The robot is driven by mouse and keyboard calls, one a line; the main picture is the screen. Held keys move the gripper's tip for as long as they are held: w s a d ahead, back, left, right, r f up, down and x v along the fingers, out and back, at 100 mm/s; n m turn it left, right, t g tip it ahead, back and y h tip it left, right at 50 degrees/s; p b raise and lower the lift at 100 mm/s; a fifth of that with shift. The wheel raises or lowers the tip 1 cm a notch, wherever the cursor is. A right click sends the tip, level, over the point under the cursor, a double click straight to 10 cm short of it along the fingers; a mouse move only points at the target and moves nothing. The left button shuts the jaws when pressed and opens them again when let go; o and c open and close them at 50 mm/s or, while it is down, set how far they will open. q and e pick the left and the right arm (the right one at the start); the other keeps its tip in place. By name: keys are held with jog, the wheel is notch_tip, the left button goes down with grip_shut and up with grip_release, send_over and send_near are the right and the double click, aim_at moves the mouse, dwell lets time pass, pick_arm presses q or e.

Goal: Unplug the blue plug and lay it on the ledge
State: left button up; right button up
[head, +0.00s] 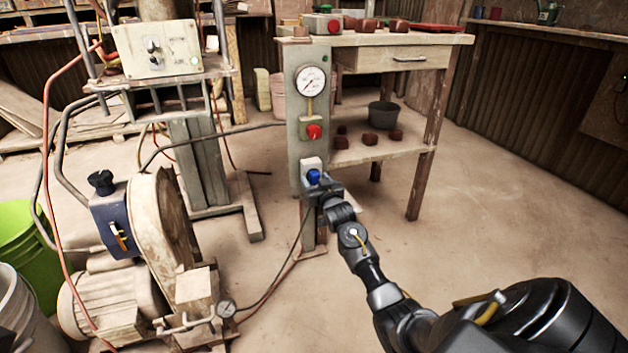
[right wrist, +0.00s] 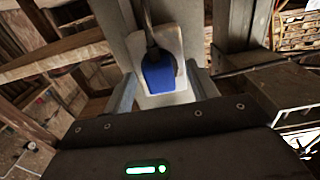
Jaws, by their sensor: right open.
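The blue plug (head: 314,177) sits in a pale socket plate low on the grey post (head: 294,130). In the right wrist view the plug (right wrist: 157,77) stands in front of the socket plate (right wrist: 172,45), with a dark cable at it. My right gripper (head: 322,190) is at the plug, reaching in from the lower right. Its fingers (right wrist: 163,95) are open, one on each side of the plug, with gaps visible. I cannot tell which surface is the ledge; a low wooden shelf (head: 372,153) is right of the post. My left gripper is not in view.
A gauge (head: 310,81) and a red button (head: 314,131) are on the post above the plug. A grey bucket (head: 383,115) and several brown blocks stand on the low shelf. A motor machine (head: 130,290) with cables stands at left. The floor at right is clear.

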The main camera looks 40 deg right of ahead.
aim_at(316, 179)
dwell(0.7)
jog(key=shift+p, duration=0.4)
jog(key=shift+p, duration=0.4)
dwell(0.3)
jog(key=shift+c, duration=0.5)
grip_shut()
jog(key=shift+p+v, duration=1.5)
jog(key=shift+v, duration=0.05)
jog(key=shift+p+v, duration=1.2)
jog(key=shift+v, duration=0.25)
jog(key=shift+a, duration=0.1)
